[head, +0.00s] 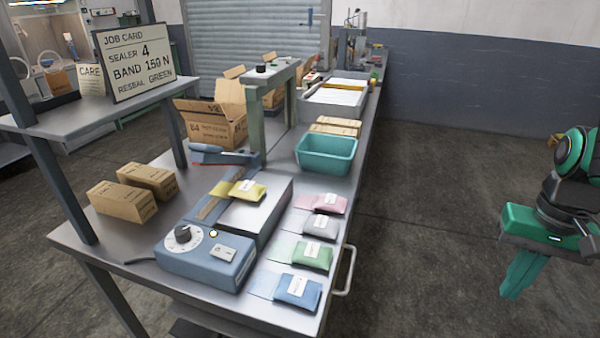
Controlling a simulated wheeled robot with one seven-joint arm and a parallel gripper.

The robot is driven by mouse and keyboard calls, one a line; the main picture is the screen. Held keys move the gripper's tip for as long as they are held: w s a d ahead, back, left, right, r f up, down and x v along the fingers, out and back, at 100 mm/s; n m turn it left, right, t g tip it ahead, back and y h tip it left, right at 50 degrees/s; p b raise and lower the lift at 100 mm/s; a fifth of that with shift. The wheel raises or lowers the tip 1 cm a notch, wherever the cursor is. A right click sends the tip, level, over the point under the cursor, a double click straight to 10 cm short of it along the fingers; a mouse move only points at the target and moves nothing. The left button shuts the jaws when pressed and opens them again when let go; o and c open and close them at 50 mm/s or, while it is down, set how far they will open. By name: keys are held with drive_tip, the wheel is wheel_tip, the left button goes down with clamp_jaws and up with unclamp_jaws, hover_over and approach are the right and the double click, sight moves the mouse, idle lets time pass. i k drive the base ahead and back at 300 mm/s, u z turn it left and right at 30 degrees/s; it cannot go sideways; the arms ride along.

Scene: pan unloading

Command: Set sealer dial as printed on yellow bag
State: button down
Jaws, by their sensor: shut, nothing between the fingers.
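The blue sealer (205,262) stands at the near end of the bench. Its round white dial (197,241) has a dark knob (183,234); the scale marks and setting are too small to read. A small yellowish light (213,233) is beside the dial. The yellow bag (250,193) lies across the sealer, behind the dial; its white label (246,186) is too small to read. My gripper (512,292), with green fingers, is shut and empty at far right, over the floor and well away from the bench.
Pink (330,204), grey (318,226), green (312,256) and blue (298,291) bags line the bench's right edge. A teal bin (326,155) stands behind them. Floor is clear between bench and gripper.

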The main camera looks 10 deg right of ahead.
sight(182, 234)
drive_tip(key=z, duration=2.4)
drive_tip(key=k, duration=2.55)
drive_tip(key=u, duration=1.55)
drive_tip(key=i, duration=0.65)
drive_tip(key=u, duration=0.15)
